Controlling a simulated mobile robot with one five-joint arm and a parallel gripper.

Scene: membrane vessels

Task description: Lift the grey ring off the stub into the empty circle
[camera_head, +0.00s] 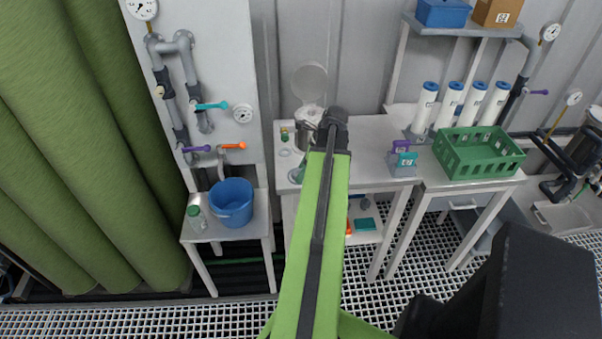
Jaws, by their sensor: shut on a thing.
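My gripper (333,119) is at the far end of my green arm, above the white table (374,132) in the middle. I see it from behind, and the dark wrist hides its fingertips. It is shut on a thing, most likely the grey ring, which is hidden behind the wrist. I cannot make out the stub. A small pale round outline (285,152) shows on the table's left part, left of my gripper; I cannot tell for sure that it is the empty circle.
A metal pot (307,121) with its lid raised stands close left of my gripper. A purple-and-teal item (403,158), white cylinders (447,105) and a green crate (479,153) are to the right. A blue bucket (232,202) stands on a lower table at left.

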